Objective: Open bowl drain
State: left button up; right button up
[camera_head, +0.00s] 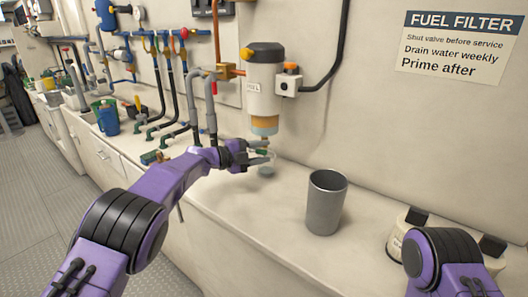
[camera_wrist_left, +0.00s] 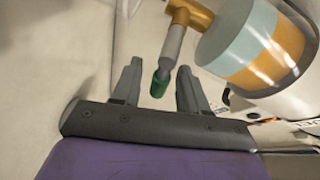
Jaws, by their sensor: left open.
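Under the bowl, an amber fitting (camera_wrist_left: 190,13) carries a grey stem (camera_wrist_left: 172,45) with a green tip (camera_wrist_left: 159,84). My left gripper (camera_head: 268,156) is open just below the bowl. In the left wrist view, the green tip appears between its two spread fingers (camera_wrist_left: 160,66); contact with either finger is not visible. My right gripper is out of view.
A grey metal cup (camera_head: 326,203) stands on the counter (camera_head: 250,222) to the right of my left gripper. A blue-green bucket (camera_head: 106,116), hoses and valves are at the left. A white-and-black unit (camera_head: 404,222) sits at the right, near my right arm.

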pick_arm(q)
jog(key=shift+a, duration=0.15)
grip_shut()
jog(key=shift+a+r+n, duration=0.1)
jog(key=shift+n, duration=0.5)
jog(key=n, duration=0.1)
jog(key=r+n+h, duration=0.1)
jog(key=n+t+h, duration=0.1)
jog(key=n, duration=0.1)
jog(key=shift+w+a+r, duration=0.15)
jog(key=shift+w+a, duration=0.05)
jog(key=shift+a, duration=0.05)
jog(key=shift+c, duration=0.3)
grip_release()
jog(key=shift+o, duration=0.3)
jog(key=shift+r, duration=0.1)
